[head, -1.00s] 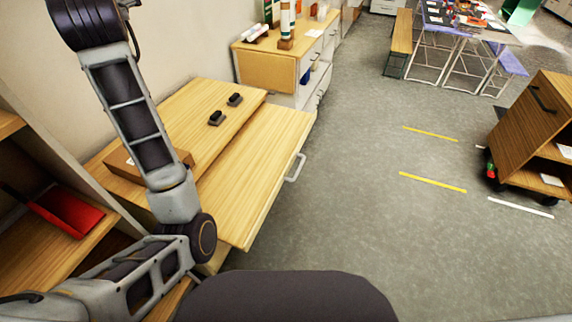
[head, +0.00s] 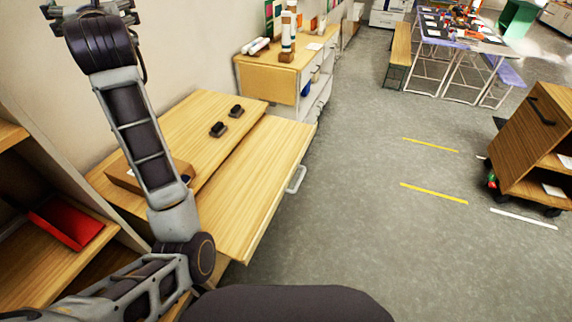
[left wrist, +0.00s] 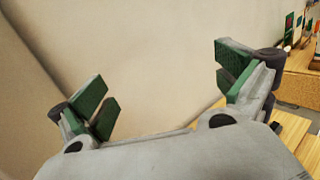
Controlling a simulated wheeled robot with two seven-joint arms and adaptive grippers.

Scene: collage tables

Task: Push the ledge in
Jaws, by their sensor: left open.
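The ledge (head: 262,160) is a light wooden pull-out board with a pale bar handle (head: 297,178) on its front edge. It sticks out from under the desk top (head: 185,118) towards the open floor. My left gripper is raised at the upper left of the head view, in front of the wall and away from the ledge, and only partly shows there. In the left wrist view, my left gripper (left wrist: 165,88) is open and empty, its green-padded fingers wide apart against the bare wall. My right gripper is in no view.
Two small black objects (head: 219,129) and a brown box (head: 124,176) rest on the desk top. A shelf with a red tray (head: 68,222) stands at the left. A wooden cabinet (head: 268,78) stands beyond the desk. Open floor (head: 350,220) lies right of the ledge.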

